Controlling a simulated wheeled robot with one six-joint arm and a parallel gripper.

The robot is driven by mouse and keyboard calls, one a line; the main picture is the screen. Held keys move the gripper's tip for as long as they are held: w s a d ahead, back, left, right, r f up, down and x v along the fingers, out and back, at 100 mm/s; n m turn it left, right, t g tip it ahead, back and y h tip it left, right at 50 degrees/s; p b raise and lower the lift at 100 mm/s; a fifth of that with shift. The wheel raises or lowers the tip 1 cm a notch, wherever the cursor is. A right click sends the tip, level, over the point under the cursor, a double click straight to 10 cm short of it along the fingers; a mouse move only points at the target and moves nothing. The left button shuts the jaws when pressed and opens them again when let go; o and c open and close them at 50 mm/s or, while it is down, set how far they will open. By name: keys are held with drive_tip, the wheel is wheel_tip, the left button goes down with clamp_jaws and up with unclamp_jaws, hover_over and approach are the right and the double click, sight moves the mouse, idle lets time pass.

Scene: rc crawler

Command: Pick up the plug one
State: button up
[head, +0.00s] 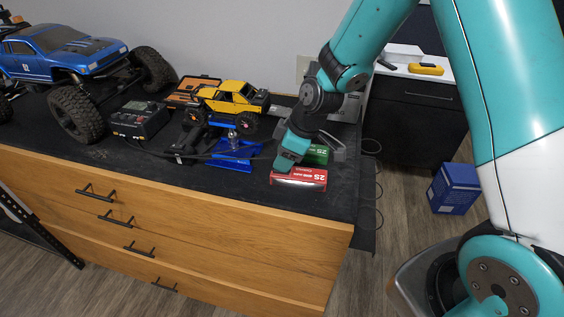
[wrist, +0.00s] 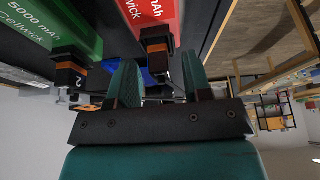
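Two black plugs with orange bands show in the wrist view. One plug (wrist: 157,48) is at the end of the red battery (wrist: 148,10); I cannot read a number on it. The other plug (wrist: 70,72) carries a "2" and is at the end of the green battery (wrist: 50,28). My gripper (wrist: 160,78) is open, with the red battery's plug lined up with the gap between its two teal fingers. I cannot tell whether they touch it. In the head view my gripper (head: 287,162) is low over the red battery (head: 300,180) and hides the plugs.
The green battery (head: 317,154) lies behind the red one. A blue stand (head: 236,152), a yellow crawler (head: 232,97), a charger (head: 140,119) and a large blue truck (head: 65,50) fill the black bench top to the left. The bench's right edge is close by.

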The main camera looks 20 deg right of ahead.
clamp_jaws()
drive_tip(key=shift+r, duration=0.1)
